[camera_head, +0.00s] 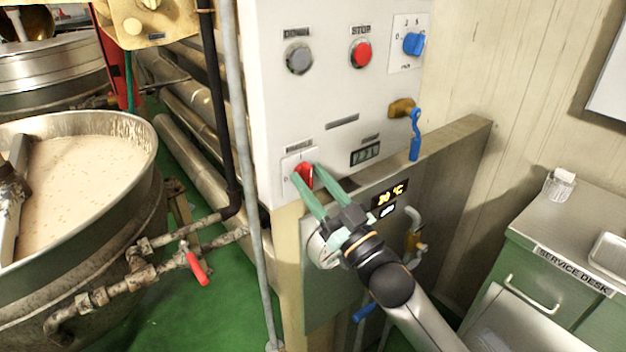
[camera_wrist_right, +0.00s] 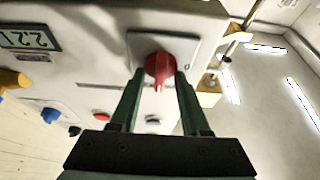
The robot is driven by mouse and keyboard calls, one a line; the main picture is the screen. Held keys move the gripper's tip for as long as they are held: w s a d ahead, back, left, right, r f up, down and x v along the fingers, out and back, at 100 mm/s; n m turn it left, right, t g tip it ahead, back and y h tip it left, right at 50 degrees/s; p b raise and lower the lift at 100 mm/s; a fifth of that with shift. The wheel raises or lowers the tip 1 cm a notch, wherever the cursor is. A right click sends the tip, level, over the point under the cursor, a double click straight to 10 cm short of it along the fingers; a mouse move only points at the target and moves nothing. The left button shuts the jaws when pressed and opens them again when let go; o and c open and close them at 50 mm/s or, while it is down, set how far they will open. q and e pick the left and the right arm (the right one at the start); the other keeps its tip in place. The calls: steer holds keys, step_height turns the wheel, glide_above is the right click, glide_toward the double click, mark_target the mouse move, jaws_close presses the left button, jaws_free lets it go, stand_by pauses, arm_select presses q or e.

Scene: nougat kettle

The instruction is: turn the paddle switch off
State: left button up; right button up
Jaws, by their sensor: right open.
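The paddle switch is a red knob (camera_head: 304,175) on a light square plate, low on the left of the white control panel (camera_head: 330,95). It also shows in the right wrist view as a red knob (camera_wrist_right: 159,68) on its plate (camera_wrist_right: 185,47). My right gripper (camera_head: 306,172) has its two green fingers open, reaching up to the knob. In the right wrist view its fingertips (camera_wrist_right: 159,76) stand on either side of the knob; whether they touch it I cannot tell. The marks on the plate are partly hidden by the fingers. My left gripper is out of view.
Above the switch are a grey button (camera_head: 298,58), a red stop button (camera_head: 361,54) and a blue rotary knob (camera_head: 414,44). A counter display (camera_head: 365,154) and a blue-handled valve (camera_head: 415,135) are to the right. A nougat kettle (camera_head: 140,150) stands at left, a service desk (camera_head: 560,225) at right.

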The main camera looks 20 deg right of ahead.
jaws_close()
stand_by(0.3)
stand_by(0.3)
